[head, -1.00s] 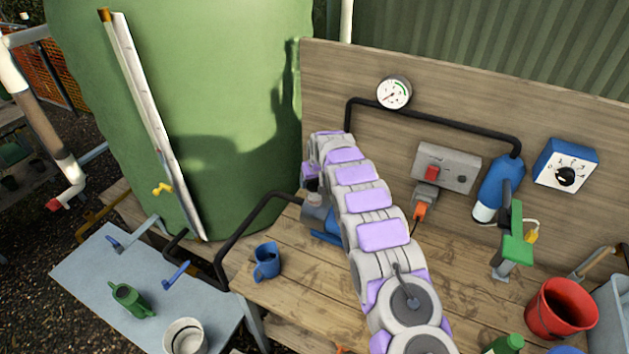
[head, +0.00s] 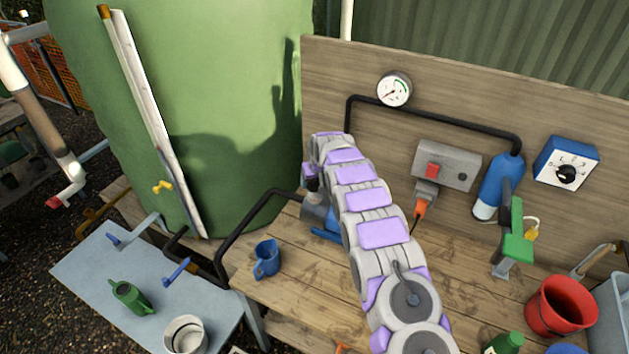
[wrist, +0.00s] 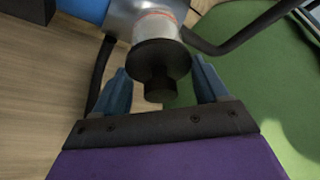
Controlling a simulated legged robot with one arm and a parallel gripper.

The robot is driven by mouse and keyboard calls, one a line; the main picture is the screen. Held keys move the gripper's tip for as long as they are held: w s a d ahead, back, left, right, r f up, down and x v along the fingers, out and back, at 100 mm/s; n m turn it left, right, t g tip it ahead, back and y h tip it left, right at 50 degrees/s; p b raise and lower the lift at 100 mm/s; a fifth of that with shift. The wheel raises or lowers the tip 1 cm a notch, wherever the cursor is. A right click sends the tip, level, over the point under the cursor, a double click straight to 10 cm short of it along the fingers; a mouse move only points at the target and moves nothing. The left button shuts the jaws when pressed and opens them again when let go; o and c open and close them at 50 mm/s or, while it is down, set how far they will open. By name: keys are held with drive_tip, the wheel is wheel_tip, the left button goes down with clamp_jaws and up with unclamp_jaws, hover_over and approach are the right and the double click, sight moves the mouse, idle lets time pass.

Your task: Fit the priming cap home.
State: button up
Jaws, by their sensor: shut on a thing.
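The black priming cap (wrist: 161,62), with a wide flange and a narrower knob, is between the two blue fingers of my gripper (wrist: 162,88). My gripper is shut on it. Its flange is up against the clear neck (wrist: 157,26) with a reddish ring, on the pump's metal body (wrist: 122,18). I cannot tell whether the cap is fully seated. In the head view the pump (head: 316,210), grey and blue, stands on the bench beside the green tank. My purple and grey arm hides part of it, and the fingers are mostly hidden there.
A black hose (head: 245,235) bends up from the tank side to the pump. A blue mug (head: 267,258) stands on the wooden bench to its left. The plywood backboard (head: 450,105) carries a gauge (head: 394,90), a switch box (head: 447,166) and a blue filter (head: 499,186).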

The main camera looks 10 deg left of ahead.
drive_tip(key=shift+f, duration=0.1)
idle(0.5)
drive_tip(key=o, duration=1.1)
drive_tip(key=v, duration=1.7)
drive_tip(key=shift+s, duration=0.1)
